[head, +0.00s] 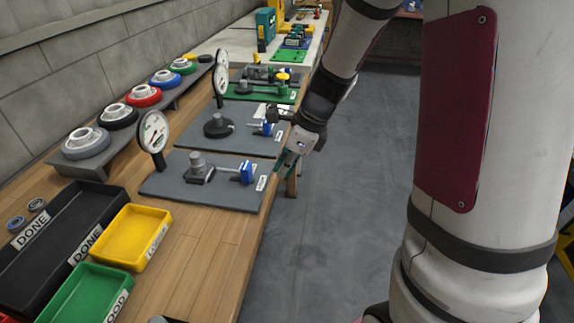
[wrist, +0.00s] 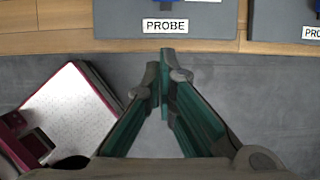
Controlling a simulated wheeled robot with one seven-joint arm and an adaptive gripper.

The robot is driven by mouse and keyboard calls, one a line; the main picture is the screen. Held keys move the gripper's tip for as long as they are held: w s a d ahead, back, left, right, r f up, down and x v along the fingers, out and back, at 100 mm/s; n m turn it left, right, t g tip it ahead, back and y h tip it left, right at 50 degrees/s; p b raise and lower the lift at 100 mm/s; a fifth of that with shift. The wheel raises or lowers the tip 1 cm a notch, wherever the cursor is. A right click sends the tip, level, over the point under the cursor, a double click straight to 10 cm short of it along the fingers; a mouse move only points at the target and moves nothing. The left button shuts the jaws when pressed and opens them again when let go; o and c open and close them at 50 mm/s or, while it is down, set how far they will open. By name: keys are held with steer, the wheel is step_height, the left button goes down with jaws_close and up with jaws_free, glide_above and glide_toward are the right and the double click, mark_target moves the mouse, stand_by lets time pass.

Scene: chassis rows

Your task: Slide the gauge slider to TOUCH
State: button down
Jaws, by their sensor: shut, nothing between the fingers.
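The nearest station is a grey plate (head: 215,197) with a white dial gauge (head: 153,132), a dark block and a blue slider piece (head: 247,172) on a thin rod. A second grey plate (head: 190,137) behind it carries a similar blue slider piece (head: 267,128). In the wrist view a PROBE label (wrist: 189,27) lies on a plate's front edge, with a sliver of blue (wrist: 187,2) above it. No TOUCH mark is readable. My gripper (head: 285,161) is shut and empty, just off the bench's front edge; its fingertips (wrist: 165,56) point toward the PROBE label without touching it.
A yellow tray (head: 138,265), a green tray (head: 88,309) and a black DONE tray (head: 17,271) stand at the near left. Coloured round parts line a raised shelf (head: 110,160) along the wall. The floor (head: 330,240) beside the bench is clear.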

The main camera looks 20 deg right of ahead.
mark_target(249, 169)
steer(key=b+x, duration=0.2)
steer(key=x, duration=0.1)
steer(key=shift+f, duration=0.1)
steer(key=shift+w+a+r, duration=0.15)
steer(key=shift+w+a, duration=0.2)
steer(key=shift+a, duration=0.15)
steer(key=shift+w+a+r, duration=0.15)
steer(key=shift+w+a, duration=0.2)
steer(key=shift+a, duration=0.15)
steer(key=shift+w+a, duration=0.45)
steer(key=shift+a, duration=0.15)
steer(key=w+a+p, duration=0.2)
steer(key=a, duration=0.1)
steer(key=shift+w, duration=0.1)
